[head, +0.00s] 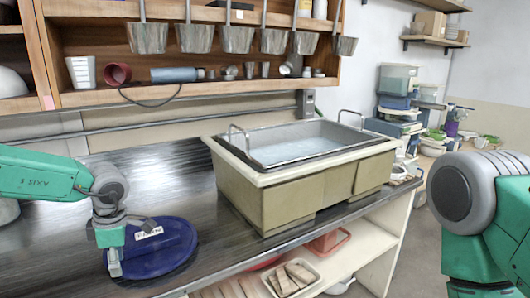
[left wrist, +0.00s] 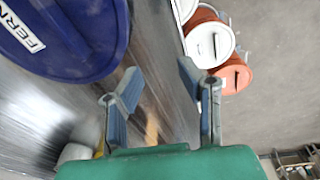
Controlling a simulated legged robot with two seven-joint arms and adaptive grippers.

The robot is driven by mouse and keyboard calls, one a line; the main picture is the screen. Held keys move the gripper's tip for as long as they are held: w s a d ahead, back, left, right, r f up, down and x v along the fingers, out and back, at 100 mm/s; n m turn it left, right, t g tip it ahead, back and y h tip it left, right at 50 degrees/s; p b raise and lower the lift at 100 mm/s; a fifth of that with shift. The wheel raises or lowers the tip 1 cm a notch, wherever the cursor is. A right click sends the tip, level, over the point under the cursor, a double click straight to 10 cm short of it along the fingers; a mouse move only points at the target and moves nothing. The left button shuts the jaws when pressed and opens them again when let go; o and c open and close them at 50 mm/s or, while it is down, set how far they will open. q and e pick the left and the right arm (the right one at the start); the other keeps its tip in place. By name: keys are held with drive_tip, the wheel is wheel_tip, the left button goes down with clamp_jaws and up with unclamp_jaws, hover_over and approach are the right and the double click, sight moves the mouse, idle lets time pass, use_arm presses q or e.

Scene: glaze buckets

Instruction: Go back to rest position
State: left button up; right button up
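My left gripper (head: 115,266) is at the near left of the metal counter, pointing down just left of a round dark blue glaze bucket (head: 165,255). In the left wrist view my left gripper (left wrist: 158,82) has its two fingers spread with nothing between them. The blue bucket (left wrist: 75,45), with a white label starting "FERN", lies at the upper left there, clear of the fingers. My right arm shows at the right edge of the head view, but its gripper is out of view.
A framed sink basin (head: 280,182) stands mid-counter. Several metal scoops (head: 236,39) hang from the wooden shelf above. In the left wrist view, an orange bucket with a white lid (left wrist: 210,43) and another orange bucket (left wrist: 236,75) sit beyond the counter edge.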

use_arm(q)
drive_tip(key=f+m, duration=0.1)
drive_tip(key=d+f+y, duration=0.1)
drive_tip(key=f, duration=0.1)
drive_tip(key=shift+s+f+m+y, duration=0.15)
drive_tip(key=shift+f+m+y, duration=0.15)
drive_tip(key=shift+m, duration=0.1)
drive_tip(key=s+d+f+m+t, duration=0.4)
drive_tip(key=s+f+m, duration=0.7)
drive_tip(key=f+m, duration=0.15)
drive_tip(key=s+d+f+m+g+h, duration=0.15)
drive_tip(key=s+m, duration=0.35)
drive_tip(key=s, duration=0.7)
drive_tip(key=s+d+f+m+g+h, duration=0.1)
drive_tip(key=s+f+m+g+h, duration=0.3)
drive_tip(key=s, duration=0.8)
wheel_tip(320, 180, down, 12)
drive_tip(key=w+t+y+b, duration=0.1)
drive_tip(key=y+b, duration=0.1)
drive_tip(key=b, duration=1.1)
drive_tip(key=shift+r+t, duration=0.15)
drive_tip(key=shift+t, duration=0.2)
use_arm(e)
wheel_tip(320, 180, down, 13)
drive_tip(key=shift+w+d, duration=0.2)
drive_tip(key=shift+d, duration=0.2)
drive_tip(key=shift+f, duration=0.1)
